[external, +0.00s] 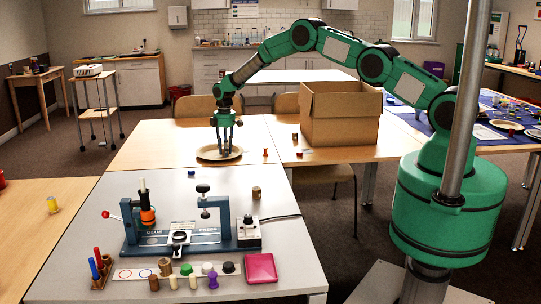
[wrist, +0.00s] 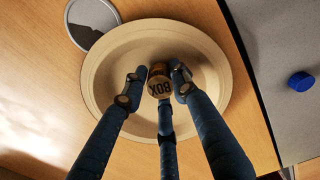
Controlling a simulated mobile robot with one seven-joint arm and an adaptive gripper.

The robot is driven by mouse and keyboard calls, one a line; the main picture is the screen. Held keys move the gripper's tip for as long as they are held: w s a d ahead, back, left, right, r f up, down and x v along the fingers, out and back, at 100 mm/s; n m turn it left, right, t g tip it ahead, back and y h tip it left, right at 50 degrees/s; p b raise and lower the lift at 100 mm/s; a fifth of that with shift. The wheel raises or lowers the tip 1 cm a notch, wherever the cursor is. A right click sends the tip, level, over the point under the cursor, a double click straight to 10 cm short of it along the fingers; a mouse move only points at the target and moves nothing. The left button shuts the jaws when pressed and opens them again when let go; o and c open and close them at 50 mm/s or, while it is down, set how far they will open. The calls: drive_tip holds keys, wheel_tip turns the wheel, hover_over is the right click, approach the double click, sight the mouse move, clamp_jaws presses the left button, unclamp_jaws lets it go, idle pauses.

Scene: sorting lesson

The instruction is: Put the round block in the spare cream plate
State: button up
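The cream plate (external: 203,155) lies on the wooden table, near the edge facing the grey table. It fills the middle of the wrist view (wrist: 105,85), with a plain broad rim. My gripper (external: 225,151) points straight down over the plate. In the wrist view my gripper's three dark fingers (wrist: 160,80) close around a small round block (wrist: 159,88), brown with a lettered tan end. The block is over the plate's middle; whether it touches the plate is hard to tell. The fingers hide the block in the external view.
A large cardboard box (external: 341,115) stands right of the plate, with small coloured pieces nearby. The grey table holds a blue press (external: 190,235), several small pieces and a pink square (external: 261,268). A blue piece (wrist: 301,81) and a grey disc (wrist: 92,20) flank the plate.

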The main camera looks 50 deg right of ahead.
drive_tip(key=shift+o, duration=1.1)
drive_tip(key=shift+r, duration=0.15)
wheel_tip(320, 180, up, 12)
drive_tip(key=p, duration=0.2)
